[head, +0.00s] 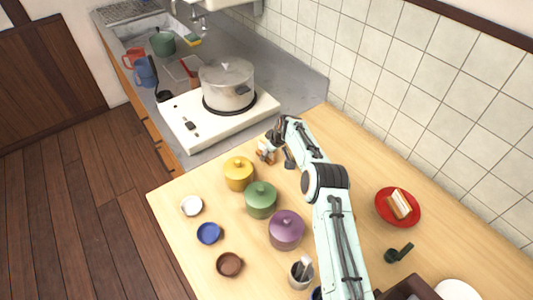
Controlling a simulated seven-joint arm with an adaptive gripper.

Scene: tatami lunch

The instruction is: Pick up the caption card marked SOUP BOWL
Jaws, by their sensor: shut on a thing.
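My gripper (279,149) is at the far left part of the wooden table, close to the counter edge and beyond the yellow pot. It is shut on a small whitish and brown thing (265,154), which shows partly at its fingers. The thing is too small to identify, and I cannot tell whether it is a card. I can read no caption card marked SOUP BOWL in the head view. My arm hides part of the table behind it.
Yellow (238,174), green (260,200) and purple (286,230) lidded pots stand near my arm. White (191,205), blue (208,233) and brown (229,264) small bowls are to the left. A steel pot (226,86) sits on the stove (181,126). A red plate (412,219) holds food at right.

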